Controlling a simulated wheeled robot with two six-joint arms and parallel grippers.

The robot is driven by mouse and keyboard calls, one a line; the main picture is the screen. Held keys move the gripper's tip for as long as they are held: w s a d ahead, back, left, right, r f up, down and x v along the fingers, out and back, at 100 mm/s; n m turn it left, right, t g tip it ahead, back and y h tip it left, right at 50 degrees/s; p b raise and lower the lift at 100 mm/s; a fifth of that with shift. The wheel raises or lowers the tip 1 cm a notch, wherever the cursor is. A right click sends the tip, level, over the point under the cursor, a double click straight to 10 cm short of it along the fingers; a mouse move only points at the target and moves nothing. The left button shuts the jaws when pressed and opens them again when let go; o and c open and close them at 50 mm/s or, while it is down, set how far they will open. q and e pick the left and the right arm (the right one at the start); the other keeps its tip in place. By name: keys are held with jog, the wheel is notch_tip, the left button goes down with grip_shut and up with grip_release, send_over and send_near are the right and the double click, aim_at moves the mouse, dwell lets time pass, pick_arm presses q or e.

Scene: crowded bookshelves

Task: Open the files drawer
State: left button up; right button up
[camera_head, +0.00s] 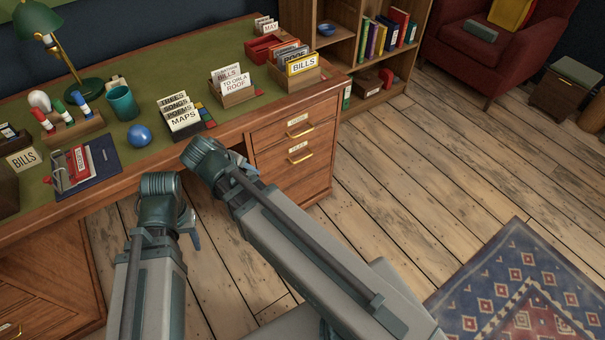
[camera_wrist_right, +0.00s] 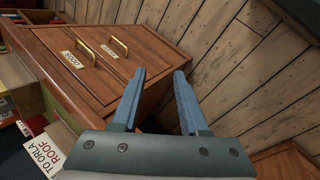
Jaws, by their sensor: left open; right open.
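The desk's right pedestal has an upper drawer (camera_head: 283,131) and a lower drawer (camera_head: 290,156), both shut, each with a pale label and a brass handle. The labels are too small to read surely, so I cannot tell which is the files drawer. The upper handle (camera_wrist_right: 86,54) and lower handle (camera_wrist_right: 119,46) show in the right wrist view. My right gripper (camera_wrist_right: 160,72) is open and empty, its fingers apart from both handles. In the head view it is mostly hidden behind its wrist. My left gripper (camera_head: 189,228) is open before the desk's kneehole, partly hidden by its wrist.
The desk top (camera_head: 150,160) holds card boxes, a green lamp (camera_head: 60,50), a blue ball (camera_head: 139,135) and a teal cup (camera_head: 122,102). A bookshelf (camera_head: 340,50) stands behind the pedestal. The wooden floor (camera_head: 400,150) right of the desk is clear up to a patterned rug (camera_head: 520,290).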

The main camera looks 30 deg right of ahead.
jog(key=w+d+f+n+t+h+b, duration=0.15)
jog(key=w+d+f+b, duration=0.25)
jog(key=f+b, duration=0.4)
jog(key=w+d+f+n+t+h+b, duration=0.1)
jog(key=w+d+f+h+b, duration=0.2)
jog(key=d+f+b, duration=0.5)
jog(key=n+t+h+b, duration=0.2)
jog(key=n+h+b, duration=0.15)
jog(key=b, duration=1.55)
send_near(303, 159)
jog(key=a, duration=0.3)
jog(key=shift+s+a+h, duration=0.2)
jog(key=shift+s+h, duration=0.1)
jog(key=shift+s, duration=0.05)
jog(key=b+x, duration=0.3)
jog(key=x, duration=1)
jog(key=shift+d+f, duration=0.15)
jog(key=shift+d, duration=0.2)
jog(key=shift+g, duration=0.25)
grip_shut()
